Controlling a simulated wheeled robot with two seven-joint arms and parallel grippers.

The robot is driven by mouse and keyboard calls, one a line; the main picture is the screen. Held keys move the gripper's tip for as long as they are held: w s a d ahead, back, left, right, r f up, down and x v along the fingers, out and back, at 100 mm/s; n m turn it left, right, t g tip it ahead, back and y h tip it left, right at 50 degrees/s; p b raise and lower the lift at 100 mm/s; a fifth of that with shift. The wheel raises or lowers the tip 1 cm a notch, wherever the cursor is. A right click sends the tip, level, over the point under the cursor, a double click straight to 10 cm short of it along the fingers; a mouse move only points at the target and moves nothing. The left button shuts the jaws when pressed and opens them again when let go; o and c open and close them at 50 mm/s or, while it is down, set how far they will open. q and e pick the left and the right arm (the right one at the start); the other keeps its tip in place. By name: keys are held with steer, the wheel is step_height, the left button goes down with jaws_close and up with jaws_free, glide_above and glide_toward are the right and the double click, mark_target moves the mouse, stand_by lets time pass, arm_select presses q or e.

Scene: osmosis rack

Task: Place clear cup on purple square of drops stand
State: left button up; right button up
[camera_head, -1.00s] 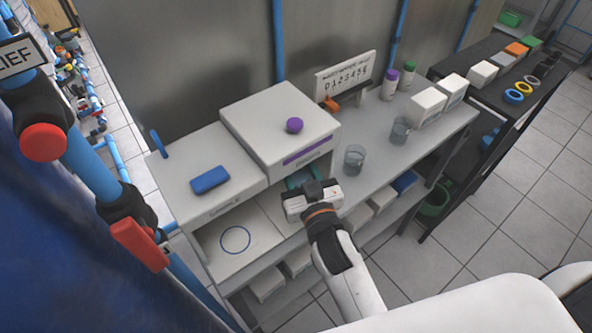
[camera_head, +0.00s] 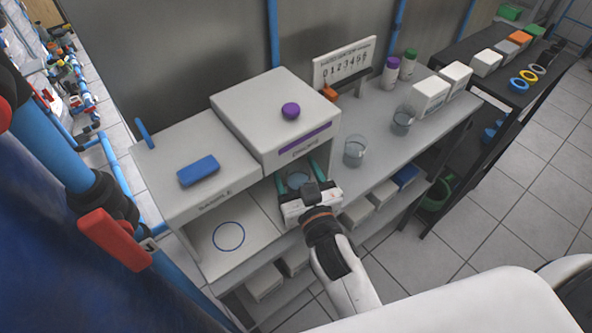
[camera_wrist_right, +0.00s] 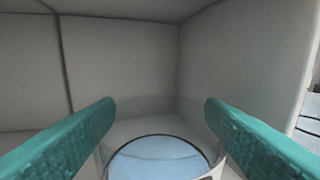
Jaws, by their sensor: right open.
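The drops stand is a white box (camera_head: 262,110) with a purple knob and a purple label strip (camera_head: 305,139) above an open bay. My right gripper (camera_head: 298,174) reaches into the front of this bay, with its two teal fingers apart. A clear cup (camera_head: 297,181) stands between the fingers. In the right wrist view the cup's round rim (camera_wrist_right: 157,142) shows low between the open fingers (camera_wrist_right: 158,106). I cannot tell whether either finger touches it. The purple square is not visible. My left gripper is not in view.
Two more clear cups (camera_head: 355,151) (camera_head: 403,120) stand on the grey bench to the right. The left bay has a blue circle (camera_head: 229,237) on its floor, with a blue block (camera_head: 198,170) on top. White boxes (camera_head: 431,96) and bottles stand further back.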

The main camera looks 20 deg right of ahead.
steer(key=shift+r, duration=0.25)
steer(key=s+b, duration=0.2)
steer(key=s, duration=1)
steer(key=shift+d, duration=0.2)
